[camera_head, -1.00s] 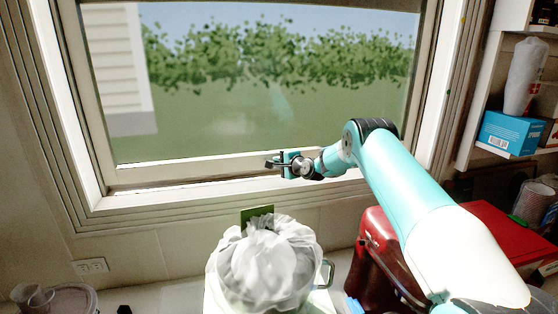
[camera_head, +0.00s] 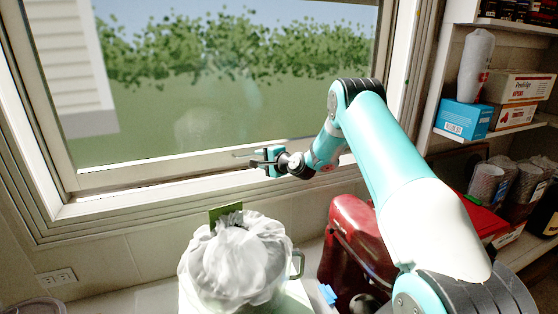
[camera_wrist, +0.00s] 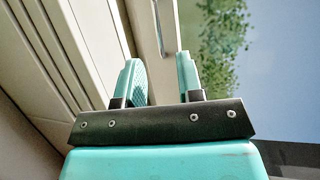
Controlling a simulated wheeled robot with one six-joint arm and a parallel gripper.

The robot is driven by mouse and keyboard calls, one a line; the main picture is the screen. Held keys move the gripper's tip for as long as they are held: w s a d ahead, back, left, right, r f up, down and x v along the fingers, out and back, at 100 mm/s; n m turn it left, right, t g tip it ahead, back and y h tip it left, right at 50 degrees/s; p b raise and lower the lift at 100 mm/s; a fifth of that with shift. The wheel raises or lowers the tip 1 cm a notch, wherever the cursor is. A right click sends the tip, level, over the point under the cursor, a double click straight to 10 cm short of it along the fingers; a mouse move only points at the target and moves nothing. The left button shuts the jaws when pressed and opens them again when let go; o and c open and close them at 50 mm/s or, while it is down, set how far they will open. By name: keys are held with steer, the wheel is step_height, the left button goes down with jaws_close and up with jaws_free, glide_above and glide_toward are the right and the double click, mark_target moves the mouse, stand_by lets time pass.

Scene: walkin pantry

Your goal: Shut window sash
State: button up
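The window sash (camera_head: 180,170) is a pale frame around a large pane; its bottom rail runs low, just above the sill (camera_head: 150,197). Whether a gap remains under it is hard to tell. My gripper (camera_head: 254,160) is at the bottom rail, right of the middle. A thin bar shows at its tip, perhaps a handle on the rail. In the wrist view my gripper (camera_wrist: 160,65) has its two teal fingers apart, with the sash's rail (camera_wrist: 165,20) and a narrow strip ahead of and between them. I see no clear contact.
A white bag-lined container (camera_head: 235,265) stands on the counter below my gripper. A red case (camera_head: 352,245) is right of it, under my arm. Shelves with a blue box (camera_head: 463,119) and cartons stand at the right.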

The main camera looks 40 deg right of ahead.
steer(key=v, duration=0.8)
steer(key=shift+s, duration=0.45)
